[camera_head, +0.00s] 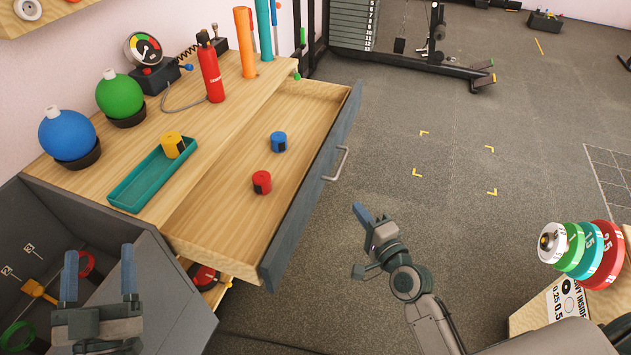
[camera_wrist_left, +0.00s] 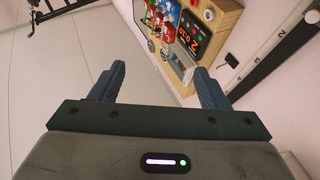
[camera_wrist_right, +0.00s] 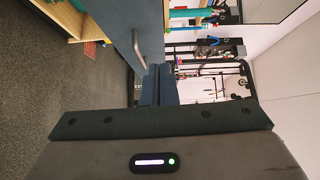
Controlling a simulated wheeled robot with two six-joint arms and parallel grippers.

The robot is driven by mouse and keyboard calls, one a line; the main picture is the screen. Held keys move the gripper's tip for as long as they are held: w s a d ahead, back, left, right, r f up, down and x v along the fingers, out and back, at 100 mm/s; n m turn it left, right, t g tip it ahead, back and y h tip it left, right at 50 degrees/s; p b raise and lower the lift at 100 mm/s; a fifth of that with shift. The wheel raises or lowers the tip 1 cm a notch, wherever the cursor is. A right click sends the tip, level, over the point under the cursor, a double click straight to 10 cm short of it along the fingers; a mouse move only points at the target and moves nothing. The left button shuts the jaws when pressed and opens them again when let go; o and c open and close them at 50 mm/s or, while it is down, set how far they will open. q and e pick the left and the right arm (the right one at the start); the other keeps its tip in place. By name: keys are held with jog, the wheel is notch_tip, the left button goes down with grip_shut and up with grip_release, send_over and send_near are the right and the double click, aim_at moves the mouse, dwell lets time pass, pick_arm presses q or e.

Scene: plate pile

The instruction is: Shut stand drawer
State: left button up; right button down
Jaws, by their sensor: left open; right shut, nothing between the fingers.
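The stand drawer (camera_head: 222,229) is pulled well out of the wooden stand (camera_head: 140,185) in the head view. Its dark grey front (camera_head: 310,200) bears a metal handle (camera_head: 337,164). A red roll (camera_head: 262,182) and a blue roll (camera_head: 279,142) lie inside it. My right gripper (camera_head: 362,216) is shut and empty, to the right of the drawer front and apart from it. The right wrist view also shows the drawer front (camera_wrist_right: 110,30) and handle ahead of its fingers. My left gripper (camera_head: 99,274) is open and empty at the lower left, by the grey cabinet.
The stand top holds a teal tray (camera_head: 150,180) with a yellow roll, blue and green balls, a gauge and a red bottle (camera_head: 211,72). A grey cabinet compartment (camera_head: 150,260) is at lower left. Weight plates (camera_head: 590,252) stand at right. The floor between is clear.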

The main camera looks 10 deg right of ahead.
send_near(319, 169)
jog(key=w+d, duration=0.2)
jog(key=w, duration=0.1)
jog(key=w+a, duration=0.2)
jog(key=shift+a+f+b, duration=0.1)
jog(key=shift+a+b, duration=0.15)
jog(key=shift+b, duration=0.1)
pick_arm(q)
jog(key=shift+s+r+m+t+h, duration=0.1)
jog(key=shift+s+r+t, duration=0.1)
jog(key=shift+r+t, duration=0.35)
jog(key=shift+s+r+m+t+h, duration=0.1)
jog(key=shift+s+r+t, duration=0.25)
jog(key=shift+r, duration=0.45)
jog(key=shift+s+r+m+t+h, duration=0.1)
jog(key=shift+r+t, duration=0.4)
jog(key=shift+r, duration=0.15)
pick_arm(e)
jog(key=shift+w+a, duration=0.3)
jog(key=shift+a, duration=0.15)
